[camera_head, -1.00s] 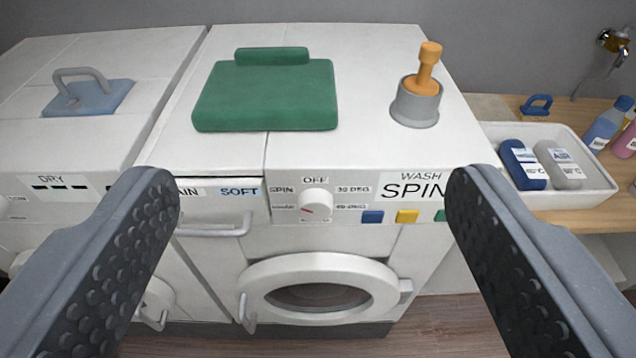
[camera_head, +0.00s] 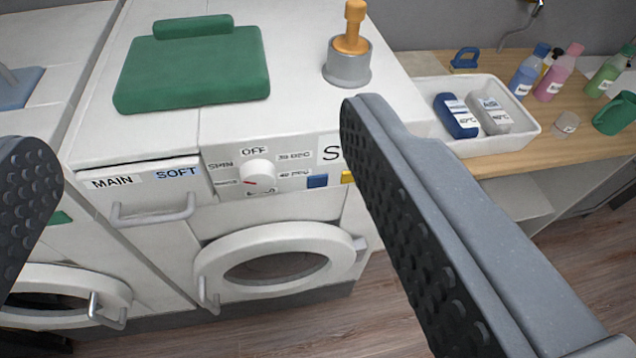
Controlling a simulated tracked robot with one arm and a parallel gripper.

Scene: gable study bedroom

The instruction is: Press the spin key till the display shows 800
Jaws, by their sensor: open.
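The washing machine (camera_head: 285,125) stands ahead with its control panel facing me. Its display (camera_head: 331,154) shows only an "S"; the rest is hidden behind my right finger. A blue key (camera_head: 317,181) sits below the display. A yellow key (camera_head: 347,177) beside it is partly covered by that finger, and no green key shows now. A white dial (camera_head: 258,175) with a red mark is left of the keys, among OFF, SPIN and degree labels. My gripper (camera_head: 198,130) is open and empty, its fingers wide apart in front of the machine, with the left one cut by the picture edge.
A green cushion-like pad (camera_head: 195,75) and a grey cup with an orange-handled tool (camera_head: 348,62) stand on top. A drawer handle (camera_head: 153,213) and round door (camera_head: 275,262) protrude in front. Right, a wooden counter (camera_head: 560,145) holds a white tray (camera_head: 470,148) and bottles.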

